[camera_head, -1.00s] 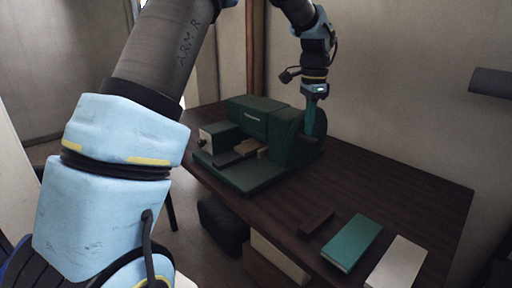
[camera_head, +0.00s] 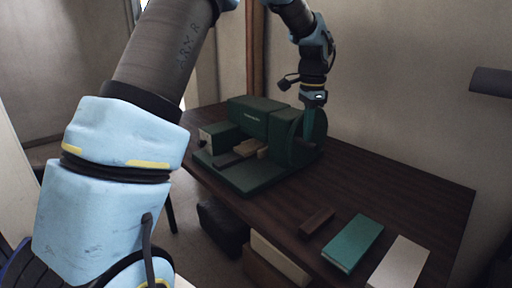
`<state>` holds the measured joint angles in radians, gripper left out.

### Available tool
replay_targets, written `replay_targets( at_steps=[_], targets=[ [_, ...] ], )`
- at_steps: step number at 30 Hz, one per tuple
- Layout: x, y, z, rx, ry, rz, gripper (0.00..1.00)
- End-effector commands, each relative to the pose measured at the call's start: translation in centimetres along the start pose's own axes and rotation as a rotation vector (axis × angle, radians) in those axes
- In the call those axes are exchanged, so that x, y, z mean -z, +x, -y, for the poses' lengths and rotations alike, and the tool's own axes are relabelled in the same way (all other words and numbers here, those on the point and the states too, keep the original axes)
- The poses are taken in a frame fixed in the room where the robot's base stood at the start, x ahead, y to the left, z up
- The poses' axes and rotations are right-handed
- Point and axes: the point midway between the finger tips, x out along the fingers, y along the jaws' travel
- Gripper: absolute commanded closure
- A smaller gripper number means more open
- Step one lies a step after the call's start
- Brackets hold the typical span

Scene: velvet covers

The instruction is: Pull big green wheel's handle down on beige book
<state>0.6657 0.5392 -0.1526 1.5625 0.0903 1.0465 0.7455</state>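A dark green machine (camera_head: 254,119) stands at the far left of the table, with a big green wheel (camera_head: 302,142) on its right side. The wheel's handle cannot be told apart from the dark parts around it. A beige book-like block (camera_head: 247,146) lies on the machine's bed, left of the wheel. My gripper (camera_head: 314,119) points down at the upper right of the wheel. It overlaps the wheel in the picture. Its fingers are small and dark there, so I cannot tell whether they are open, shut or touching the handle.
The dark wooden table (camera_head: 400,192) is bare right of the machine. Near its front edge lie a small brown block (camera_head: 317,222), a teal book (camera_head: 353,242) and a pale book (camera_head: 399,264). A wall rises close behind the table. My arm fills the left foreground.

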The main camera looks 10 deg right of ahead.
Motion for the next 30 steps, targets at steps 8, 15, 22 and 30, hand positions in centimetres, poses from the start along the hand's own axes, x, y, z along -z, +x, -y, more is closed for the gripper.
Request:
replay_targets(
  at_steps=[8,15,22,30],
  targets=[
    [-0.2,1.2,-0.1,0.0,0.0,-0.001,1.0],
    [-0.2,1.2,-0.1,0.0,0.0,0.0,1.0],
    [-0.2,2.1,-0.2,-0.002,0.0,0.001,1.0],
    [-0.2,2.5,-0.2,0.0,0.0,0.0,1.0]
  ],
)
